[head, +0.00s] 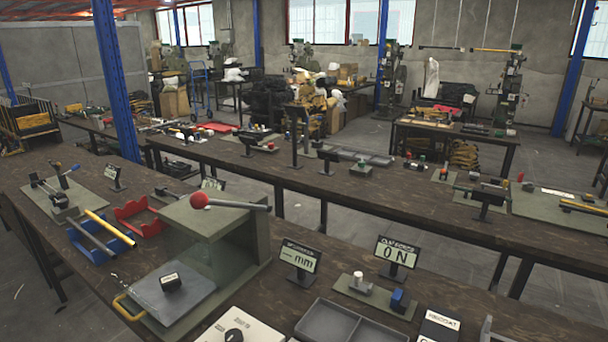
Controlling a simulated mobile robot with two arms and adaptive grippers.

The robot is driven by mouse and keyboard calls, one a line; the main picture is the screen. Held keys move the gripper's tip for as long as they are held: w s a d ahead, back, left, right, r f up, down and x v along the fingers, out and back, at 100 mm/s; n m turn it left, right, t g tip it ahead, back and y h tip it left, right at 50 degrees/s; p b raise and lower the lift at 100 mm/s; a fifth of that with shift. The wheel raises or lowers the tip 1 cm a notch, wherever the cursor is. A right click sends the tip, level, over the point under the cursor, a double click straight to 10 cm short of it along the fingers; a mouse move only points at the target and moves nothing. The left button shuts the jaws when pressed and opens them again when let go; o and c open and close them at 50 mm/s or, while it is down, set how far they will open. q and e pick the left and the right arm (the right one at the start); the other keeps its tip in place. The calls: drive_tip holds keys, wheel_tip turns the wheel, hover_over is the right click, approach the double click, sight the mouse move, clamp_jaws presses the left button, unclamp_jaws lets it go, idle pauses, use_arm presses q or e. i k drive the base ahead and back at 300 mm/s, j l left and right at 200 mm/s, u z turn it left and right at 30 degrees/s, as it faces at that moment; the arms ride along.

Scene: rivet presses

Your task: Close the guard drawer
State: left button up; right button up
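The guard drawer (190,305) is a grey plate that sticks out toward the lower left from a grey-green press housing (257,238) with a see-through side. A yellow handle (130,309) is on its left front edge. A small black block with a light label (171,283) sits on the plate. A lever with a red ball knob (199,201) lies across the top of the housing. Neither of my grippers is in view.
A white panel with a black knob (240,330) is close to the drawer's right. A second bench runs behind.

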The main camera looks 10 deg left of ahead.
sight(169, 307)
drive_tip(key=u, duration=1.4)
